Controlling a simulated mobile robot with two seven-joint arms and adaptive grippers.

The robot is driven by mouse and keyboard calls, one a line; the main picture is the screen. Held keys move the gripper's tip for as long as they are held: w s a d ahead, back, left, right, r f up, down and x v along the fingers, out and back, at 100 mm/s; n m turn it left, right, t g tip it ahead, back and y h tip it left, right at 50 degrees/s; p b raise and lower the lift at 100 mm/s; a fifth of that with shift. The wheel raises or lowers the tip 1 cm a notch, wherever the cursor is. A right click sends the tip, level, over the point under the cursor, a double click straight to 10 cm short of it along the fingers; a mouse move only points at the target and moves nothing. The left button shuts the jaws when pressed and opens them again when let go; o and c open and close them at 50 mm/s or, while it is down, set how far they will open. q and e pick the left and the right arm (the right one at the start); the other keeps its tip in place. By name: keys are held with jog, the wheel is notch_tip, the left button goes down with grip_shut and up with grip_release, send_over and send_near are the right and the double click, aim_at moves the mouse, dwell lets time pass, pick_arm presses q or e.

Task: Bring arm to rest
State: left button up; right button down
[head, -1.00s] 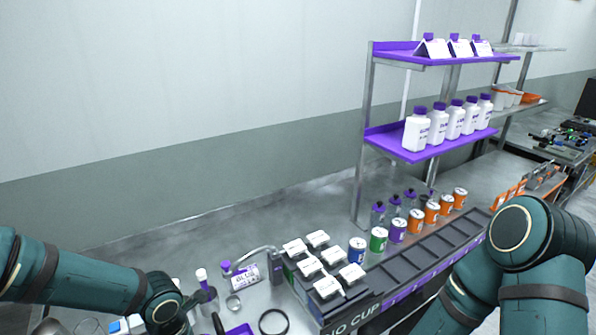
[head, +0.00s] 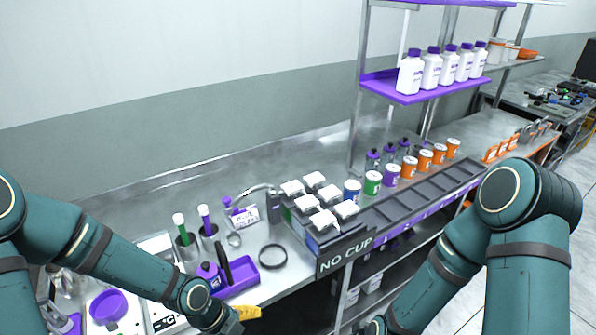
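My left arm (head: 130,265) comes in from the left and reaches over the front of the bench. Its wrist (head: 205,303) runs down to the bottom edge of the head view, and its gripper fingers do not show. A small yellow thing (head: 247,312) shows just right of that wrist; I cannot tell whether it is held. My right arm (head: 510,215) is bent at the right, in front of the rack's end. Its forearm goes down out of the picture, and its gripper is out of view.
A purple tray (head: 243,283), a black ring (head: 273,257) and holders with a green-handled tool (head: 183,238) and a purple-handled tool (head: 206,220) stand near my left arm. White-lidded boxes (head: 322,220), cans (head: 372,183) and a purple shelf (head: 400,92) with bottles lie beyond.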

pick_arm(q)
notch_tip(320, 180, down, 14)
jog(key=s+d+n+t+y+b, duration=0.1)
jog(key=n+b, duration=0.5)
jog(key=n, duration=2)
jog(key=shift+d+f+t, duration=0.25)
jog(key=shift+d+t, duration=0.35)
jog(key=shift+d, duration=0.1)
